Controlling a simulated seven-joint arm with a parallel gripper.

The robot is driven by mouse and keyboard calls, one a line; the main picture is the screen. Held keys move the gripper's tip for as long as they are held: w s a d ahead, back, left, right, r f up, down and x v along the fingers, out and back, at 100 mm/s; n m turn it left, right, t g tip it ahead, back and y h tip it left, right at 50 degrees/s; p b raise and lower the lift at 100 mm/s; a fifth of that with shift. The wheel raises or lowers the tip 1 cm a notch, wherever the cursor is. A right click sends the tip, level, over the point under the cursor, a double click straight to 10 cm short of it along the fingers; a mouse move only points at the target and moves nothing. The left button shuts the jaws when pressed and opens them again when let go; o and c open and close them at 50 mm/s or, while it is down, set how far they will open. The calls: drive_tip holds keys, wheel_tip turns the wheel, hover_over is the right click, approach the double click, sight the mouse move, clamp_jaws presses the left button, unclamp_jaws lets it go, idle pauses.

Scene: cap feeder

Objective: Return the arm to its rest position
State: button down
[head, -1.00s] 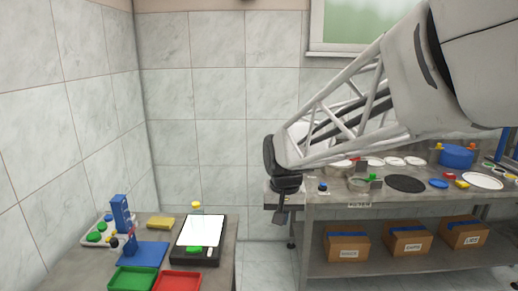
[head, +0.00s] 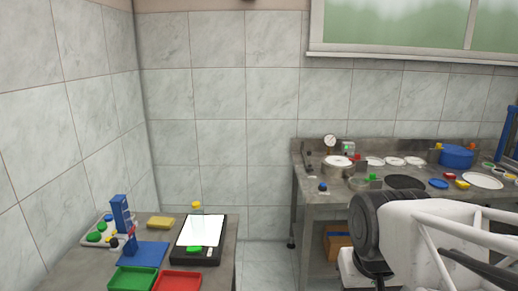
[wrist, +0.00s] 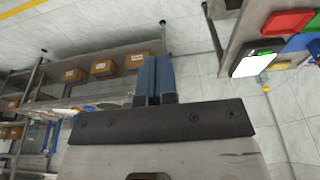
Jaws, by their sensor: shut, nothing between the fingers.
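My gripper (wrist: 152,77) shows in the wrist view, its two blue-grey fingers pressed together with nothing between them. It is in free air, apart from both tables. In the head view my arm is at the lower right, in front of the right-hand bench; the fingers are not seen there. The cap feeder (head: 123,228), a blue upright stand on a blue base, stands on the left table (head: 80,275).
The left table also holds a green tray (head: 132,279), a red tray (head: 177,282), a yellow sponge (head: 161,222) and a black device with a white panel (head: 203,231). The steel bench (head: 310,199) at right carries dishes and a blue pot (head: 457,155). Floor between them is clear.

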drive_tip(key=shift+s+d+f, duration=0.2)
drive_tip(key=shift+s, duration=0.5)
drive_tip(key=shift+s+d+f, duration=0.2)
drive_tip(key=shift+s, duration=0.45)
